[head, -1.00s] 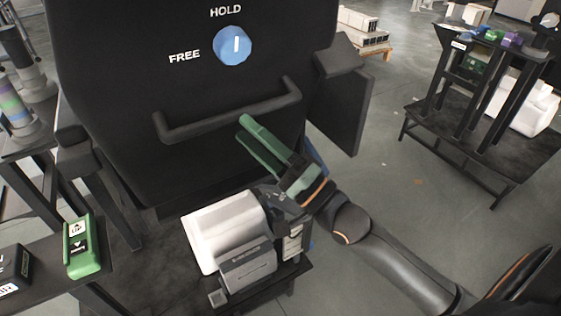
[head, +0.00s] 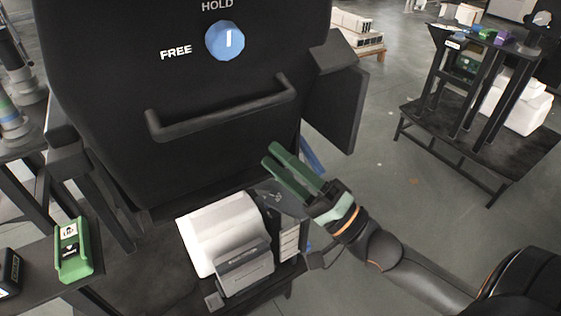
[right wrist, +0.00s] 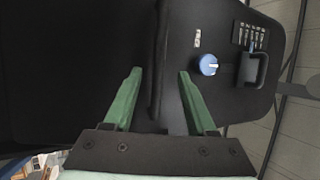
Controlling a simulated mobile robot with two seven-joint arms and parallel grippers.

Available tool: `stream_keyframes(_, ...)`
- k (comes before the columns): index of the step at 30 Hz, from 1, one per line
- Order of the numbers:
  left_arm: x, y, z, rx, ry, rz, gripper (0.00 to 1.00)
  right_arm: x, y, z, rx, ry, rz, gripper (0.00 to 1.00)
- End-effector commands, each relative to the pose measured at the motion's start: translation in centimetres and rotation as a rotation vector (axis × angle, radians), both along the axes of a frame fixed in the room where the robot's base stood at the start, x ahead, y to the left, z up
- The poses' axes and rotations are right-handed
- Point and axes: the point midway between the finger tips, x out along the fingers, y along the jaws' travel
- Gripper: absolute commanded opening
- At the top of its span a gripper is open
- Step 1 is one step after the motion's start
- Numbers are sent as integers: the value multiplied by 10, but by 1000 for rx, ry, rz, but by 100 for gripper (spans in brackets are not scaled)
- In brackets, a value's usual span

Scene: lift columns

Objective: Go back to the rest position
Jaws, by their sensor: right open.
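My right gripper (head: 283,166) has green fingers and comes in from the lower right in the head view. It is open and empty, in front of the black panel's lower right part, below and right of the black bar handle (head: 222,111). A blue knob also shows in the right wrist view (right wrist: 208,65). My left gripper does not show.
A white roll machine (head: 222,232) stands on the dark table below the gripper. A green device (head: 73,250) lies at the left. A dark side plate (head: 335,108) juts out right of the panel. A dark rack (head: 480,95) stands at the far right, with open floor before it.

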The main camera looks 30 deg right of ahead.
Motion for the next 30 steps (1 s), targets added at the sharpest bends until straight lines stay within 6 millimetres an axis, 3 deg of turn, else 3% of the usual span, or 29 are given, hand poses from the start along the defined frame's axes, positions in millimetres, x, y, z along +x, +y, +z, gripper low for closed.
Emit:
stream_keyframes(17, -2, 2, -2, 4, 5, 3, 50, 0, 0, 0, -2, 1, -2, 57)
stream_keyframes(20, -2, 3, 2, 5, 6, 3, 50, 3, -1, -8, -43, 18, -33, 57)
stream_keyframes(23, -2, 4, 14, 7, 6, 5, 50, 10, -3, -33, -177, 70, -117, 57)
stream_keyframes(26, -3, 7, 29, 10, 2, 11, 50, 13, -3, -79, -411, 163, -216, 57)
stream_keyframes(30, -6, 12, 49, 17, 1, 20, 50, -4, 1, -159, -820, 310, -270, 57)
